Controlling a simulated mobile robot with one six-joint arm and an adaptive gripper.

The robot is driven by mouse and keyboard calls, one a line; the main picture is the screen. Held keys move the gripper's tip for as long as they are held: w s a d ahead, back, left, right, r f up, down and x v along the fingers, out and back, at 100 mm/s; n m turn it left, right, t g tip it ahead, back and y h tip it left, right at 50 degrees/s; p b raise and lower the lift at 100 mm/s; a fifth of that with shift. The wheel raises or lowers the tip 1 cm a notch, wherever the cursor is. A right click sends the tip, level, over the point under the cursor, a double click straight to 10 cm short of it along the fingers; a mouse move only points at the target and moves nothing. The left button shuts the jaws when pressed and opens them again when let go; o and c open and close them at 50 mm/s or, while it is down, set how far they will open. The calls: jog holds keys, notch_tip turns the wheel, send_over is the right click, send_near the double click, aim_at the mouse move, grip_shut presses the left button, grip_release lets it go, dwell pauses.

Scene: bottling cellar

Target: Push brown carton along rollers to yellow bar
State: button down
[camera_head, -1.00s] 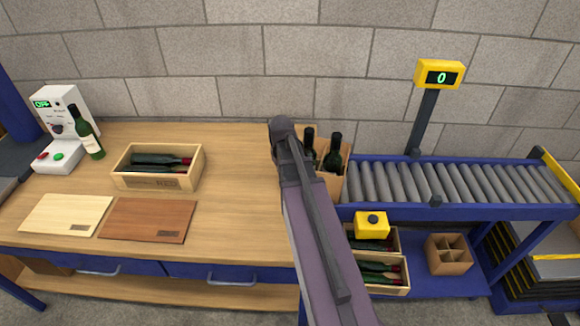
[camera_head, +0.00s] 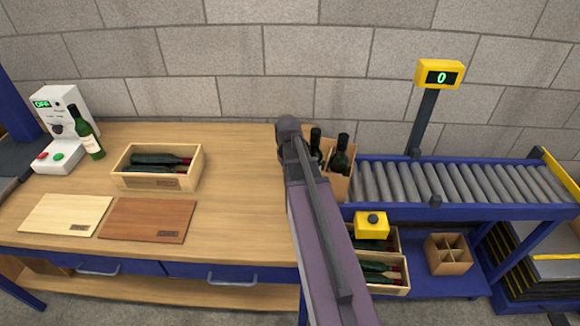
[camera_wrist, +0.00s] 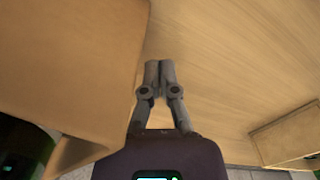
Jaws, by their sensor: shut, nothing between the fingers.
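The brown carton (camera_head: 337,187) holds dark green bottles and stands at the left end of the grey rollers (camera_head: 440,182), partly hidden by my arm. The yellow bar (camera_head: 558,168) crosses the far right end of the rollers, with a long bare stretch between it and the carton. In the wrist view my gripper (camera_wrist: 160,66) is shut and empty, low over the wooden worktop. The carton's side (camera_wrist: 65,65) fills the left of that view, right beside the fingertips; I cannot tell whether they touch. In the head view my arm hides the fingers.
A yellow counter display (camera_head: 440,76) reading 0 stands on a post behind the rollers. A yellow button box (camera_head: 372,225) sits at the front edge. On the worktop (camera_head: 235,190) are a wooden bottle crate (camera_head: 150,183), two boards and a white machine (camera_head: 68,115).

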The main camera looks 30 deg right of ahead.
jog(key=shift+s+d, duration=0.75)
jog(key=shift+d, duration=0.35)
jog(key=shift+s+d, duration=0.75)
jog(key=shift+d, duration=0.4)
jog(key=shift+s+d, duration=0.55)
jog(key=shift+d, duration=0.25)
jog(key=shift+s+d, duration=0.55)
jog(key=shift+d, duration=0.25)
jog(key=shift+s+d, duration=0.55)
jog(key=shift+d, duration=0.35)
jog(key=shift+s+d, duration=0.55)
jog(key=shift+d, duration=0.25)
jog(key=shift+s+d, duration=0.55)
jog(key=shift+d, duration=0.25)
jog(key=shift+s+d, duration=0.55)
jog(key=shift+d, duration=0.25)
jog(key=shift+s+d, duration=0.1)
jog(key=shift+s+d, duration=0.55)
jog(key=shift+d, duration=0.25)
jog(key=shift+s+d, duration=0.5)
jog(key=shift+d, duration=0.3)
jog(key=shift+s+d, duration=0.55)
jog(key=shift+d, duration=0.35)
